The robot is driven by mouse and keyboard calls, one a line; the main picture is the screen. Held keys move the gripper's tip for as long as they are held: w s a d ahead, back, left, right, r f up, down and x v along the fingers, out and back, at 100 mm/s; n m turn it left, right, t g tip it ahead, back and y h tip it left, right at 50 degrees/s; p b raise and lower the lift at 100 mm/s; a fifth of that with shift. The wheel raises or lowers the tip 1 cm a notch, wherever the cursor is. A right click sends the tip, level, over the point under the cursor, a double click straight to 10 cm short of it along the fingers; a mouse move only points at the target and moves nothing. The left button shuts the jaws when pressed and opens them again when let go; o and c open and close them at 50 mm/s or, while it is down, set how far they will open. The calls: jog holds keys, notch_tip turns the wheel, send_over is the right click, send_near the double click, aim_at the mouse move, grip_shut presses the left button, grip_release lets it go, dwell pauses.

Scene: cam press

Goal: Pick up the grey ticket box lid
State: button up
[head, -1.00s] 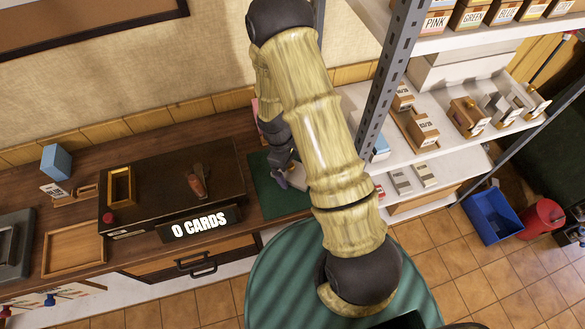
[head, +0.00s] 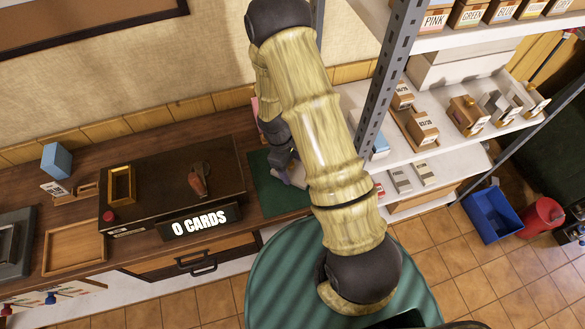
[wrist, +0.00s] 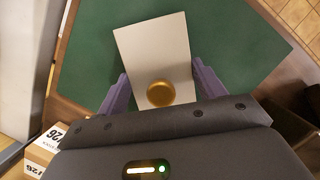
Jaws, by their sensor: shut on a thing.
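The grey ticket box lid (wrist: 150,45) is a pale flat plate with a round brass knob (wrist: 160,93), seen from above in the wrist view. My gripper (wrist: 160,68) has a purple finger along each side of the lid and is shut on it. The knob lies between the fingers, close to the palm. In the head view my arm hides most of the lid, with only a small pale part (head: 297,174) showing. Whether the lid touches what is under it cannot be told.
A green mat (head: 268,195) lies under the lid on the wooden counter. The dark card machine (head: 150,178), reading "0 CARDS", stands to the left. A grey shelf post (head: 384,90) and white shelves with small boxes are at the right.

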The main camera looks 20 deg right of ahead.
aim_at(292, 164)
notch_tip(292, 164, up, 10)
jog(key=shift+r+b, duration=0.1)
jog(key=shift+b, duration=0.8)
